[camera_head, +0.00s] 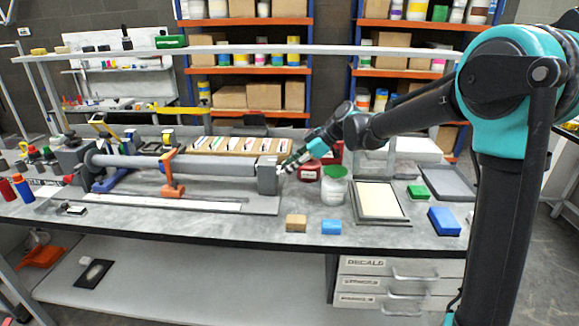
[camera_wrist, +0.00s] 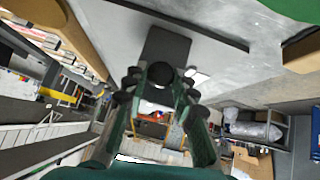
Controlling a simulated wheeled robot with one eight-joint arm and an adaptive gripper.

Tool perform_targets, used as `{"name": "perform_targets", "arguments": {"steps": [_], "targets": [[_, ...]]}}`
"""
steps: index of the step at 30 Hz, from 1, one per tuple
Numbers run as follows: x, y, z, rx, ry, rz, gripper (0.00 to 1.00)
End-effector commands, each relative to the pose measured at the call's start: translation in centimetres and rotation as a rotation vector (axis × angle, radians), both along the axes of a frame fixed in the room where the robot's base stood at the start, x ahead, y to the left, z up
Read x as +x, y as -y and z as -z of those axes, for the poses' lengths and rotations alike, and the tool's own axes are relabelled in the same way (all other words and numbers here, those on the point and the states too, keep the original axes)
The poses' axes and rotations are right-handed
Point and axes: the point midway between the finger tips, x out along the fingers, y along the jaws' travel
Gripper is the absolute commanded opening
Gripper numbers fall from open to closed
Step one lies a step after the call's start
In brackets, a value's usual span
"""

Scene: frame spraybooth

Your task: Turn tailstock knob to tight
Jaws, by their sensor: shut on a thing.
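The tailstock (camera_head: 266,176) is a dark grey block at the right end of the long grey tube (camera_head: 175,165) on the bench. In the wrist view the tailstock (camera_wrist: 165,44) is a dark square beyond the fingers. The tailstock knob (camera_wrist: 160,72) is round and black and sits between the fingertips. My gripper (camera_head: 285,168) reaches in from the right at the tailstock's right side. In the wrist view my gripper (camera_wrist: 158,80) is shut on the knob, one green finger on each side. I cannot read any mark of the knob's setting.
An orange clamp-like stand (camera_head: 172,186) is under the tube. A clear container with a green lid (camera_head: 334,185) and a red tin (camera_head: 308,173) stand close to the right of my gripper. A wooden block (camera_head: 296,223) and a blue block (camera_head: 331,227) lie near the front edge.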

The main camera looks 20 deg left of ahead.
Motion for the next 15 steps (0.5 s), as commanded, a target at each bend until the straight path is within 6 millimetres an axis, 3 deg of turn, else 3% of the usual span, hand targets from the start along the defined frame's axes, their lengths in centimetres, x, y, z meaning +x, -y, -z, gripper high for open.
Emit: {"name": "perform_targets", "arguments": {"steps": [15], "targets": [[0.70,-0.13,0.05,-0.082,-0.345,0.001,0.00]]}}
